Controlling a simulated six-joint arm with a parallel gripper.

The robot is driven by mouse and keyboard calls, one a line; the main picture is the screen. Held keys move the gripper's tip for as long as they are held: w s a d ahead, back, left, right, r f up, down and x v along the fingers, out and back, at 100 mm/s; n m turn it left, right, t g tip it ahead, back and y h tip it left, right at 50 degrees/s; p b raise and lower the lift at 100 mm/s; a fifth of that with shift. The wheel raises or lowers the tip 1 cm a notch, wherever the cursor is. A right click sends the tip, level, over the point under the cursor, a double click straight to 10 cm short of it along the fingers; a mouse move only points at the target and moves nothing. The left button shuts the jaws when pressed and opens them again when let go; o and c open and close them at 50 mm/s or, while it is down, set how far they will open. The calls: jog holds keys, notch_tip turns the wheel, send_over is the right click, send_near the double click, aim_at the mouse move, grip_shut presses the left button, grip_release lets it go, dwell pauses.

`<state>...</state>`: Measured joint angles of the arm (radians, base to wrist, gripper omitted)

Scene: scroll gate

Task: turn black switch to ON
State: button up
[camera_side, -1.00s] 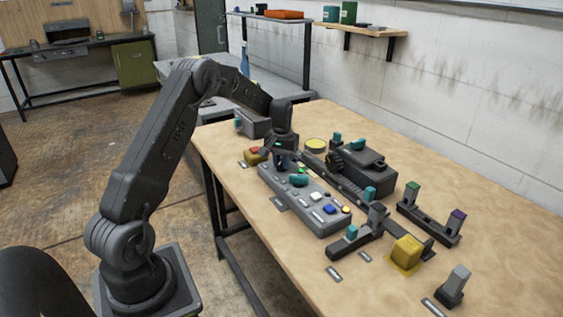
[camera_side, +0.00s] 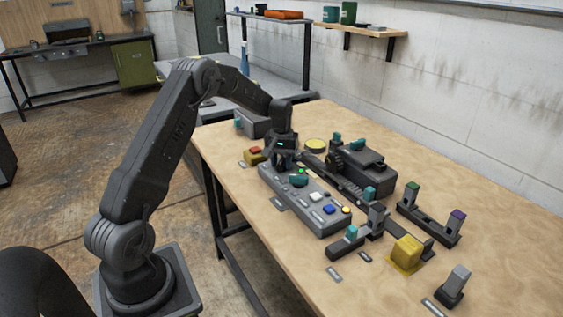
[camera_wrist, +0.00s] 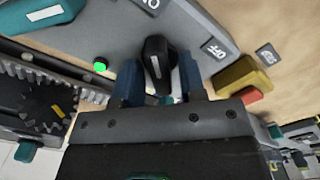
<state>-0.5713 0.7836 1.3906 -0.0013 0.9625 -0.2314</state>
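The black switch (camera_wrist: 158,62) is a knob on the grey control panel (camera_wrist: 100,25). In the wrist view its long axis runs up the picture toward the ON label (camera_wrist: 150,3); the OFF label (camera_wrist: 213,48) is to its right. In the side view my gripper (camera_side: 284,164) points down at the far end of the panel (camera_side: 322,222) and hides the switch. A green lamp (camera_wrist: 100,66) beside it is lit.
A yellow block with a red button (camera_wrist: 248,82) lies close right of my gripper in the wrist view. A gear and rack (camera_wrist: 40,100) are on the left. A teal knob (camera_side: 298,180) and several buttons are on the panel.

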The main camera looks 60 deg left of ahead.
jog(key=shift+o, duration=0.5)
notch_tip(320, 180, up, 14)
dwell(0.3)
jog(key=shift+f, duration=0.1)
